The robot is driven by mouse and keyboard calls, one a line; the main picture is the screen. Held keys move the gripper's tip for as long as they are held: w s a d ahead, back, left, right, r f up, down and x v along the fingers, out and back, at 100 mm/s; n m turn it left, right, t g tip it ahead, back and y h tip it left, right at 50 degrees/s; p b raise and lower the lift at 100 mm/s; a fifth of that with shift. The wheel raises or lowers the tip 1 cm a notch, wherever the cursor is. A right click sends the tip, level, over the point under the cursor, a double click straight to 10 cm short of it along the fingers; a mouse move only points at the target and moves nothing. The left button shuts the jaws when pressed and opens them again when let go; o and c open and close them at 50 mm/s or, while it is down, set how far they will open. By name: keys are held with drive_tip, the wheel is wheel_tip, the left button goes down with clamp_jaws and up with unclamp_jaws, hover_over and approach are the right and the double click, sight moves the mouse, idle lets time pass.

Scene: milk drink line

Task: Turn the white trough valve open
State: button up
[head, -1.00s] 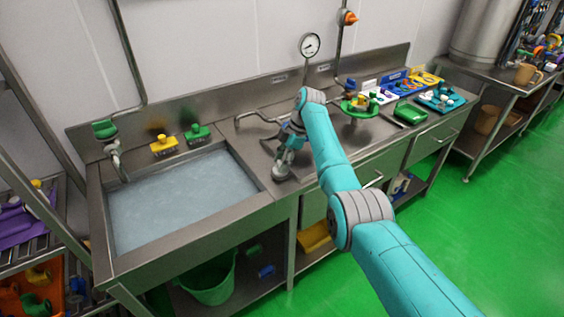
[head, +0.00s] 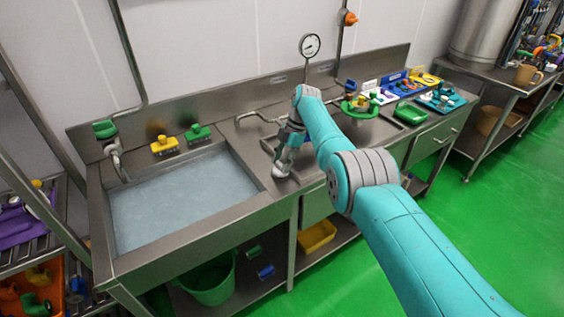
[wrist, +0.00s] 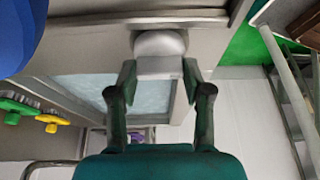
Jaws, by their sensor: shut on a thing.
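The white trough valve (head: 281,169) stands on the steel counter just right of the water-filled trough (head: 245,193). It appears as a rounded white-grey piece with a pale block in the wrist view (wrist: 160,44). My gripper (head: 285,155) reaches down to it from above. In the wrist view, the two dark green fingers of my gripper (wrist: 160,72) stand on either side of the pale block and are shut on it. My gripper and arm partly hide the valve in the head view, so its turn angle cannot be told.
A bent steel pipe (head: 262,119) lies behind my gripper, and a pressure gauge (head: 310,46) stands at the back. Coloured trays fill the counter's right. A green bucket (head: 208,283) is below.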

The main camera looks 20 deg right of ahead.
sight(282, 164)
idle(0.5)
drive_tip(key=o, duration=1.2)
drive_tip(key=shift+c, duration=0.2)
drive_tip(key=shift+r, duration=0.1)
wheel_tip(282, 164, up, 10)
